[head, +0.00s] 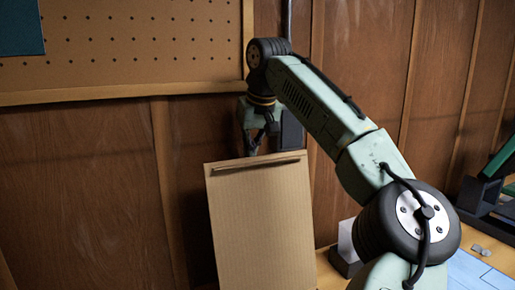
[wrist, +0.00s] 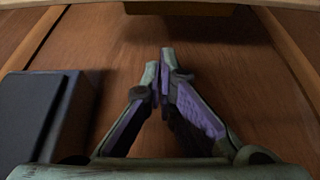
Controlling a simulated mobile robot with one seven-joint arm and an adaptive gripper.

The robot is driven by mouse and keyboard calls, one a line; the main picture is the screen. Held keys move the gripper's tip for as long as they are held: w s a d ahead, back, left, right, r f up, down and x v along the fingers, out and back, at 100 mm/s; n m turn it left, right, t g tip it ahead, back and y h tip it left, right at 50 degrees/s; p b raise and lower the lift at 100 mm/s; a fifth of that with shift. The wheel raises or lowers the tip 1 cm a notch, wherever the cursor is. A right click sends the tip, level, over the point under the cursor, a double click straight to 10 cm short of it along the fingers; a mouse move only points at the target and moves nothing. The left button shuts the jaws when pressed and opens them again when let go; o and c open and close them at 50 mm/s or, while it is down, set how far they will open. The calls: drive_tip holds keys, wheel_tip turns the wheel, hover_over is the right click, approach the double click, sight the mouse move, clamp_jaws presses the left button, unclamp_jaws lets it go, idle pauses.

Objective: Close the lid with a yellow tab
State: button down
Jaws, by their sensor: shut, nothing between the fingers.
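A tan, cardboard-coloured panel (head: 262,225) stands nearly upright in the head view, with a thin dark strip (head: 257,166) along its top edge. It looks like a raised lid, but no yellow tab shows, and its lower end is cut off by the frame. My gripper (head: 250,150) is at the panel's top edge, its fingers pointing down and partly hidden behind it. Whether they touch it I cannot tell. In the wrist view, my gripper (wrist: 165,58) has its fingertips together with nothing between them, in front of brown wood. The panel does not show there.
A wood-panelled wall (head: 100,180) with a pegboard (head: 140,45) is behind. A dark block (wrist: 45,115) is left of the fingers in the wrist view. A small grey-white block (head: 345,250) stands right of the panel. Dark and green equipment (head: 485,195) is at far right.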

drive_tip(key=shift+s+d+r, duration=0.25)
drive_tip(key=shift+s, duration=0.35)
drive_tip(key=shift+s+d+r, duration=0.2)
drive_tip(key=shift+s+d, duration=0.05)
drive_tip(key=shift+s, duration=0.3)
drive_tip(key=shift+s+d+r, duration=0.25)
drive_tip(key=shift+s, duration=0.35)
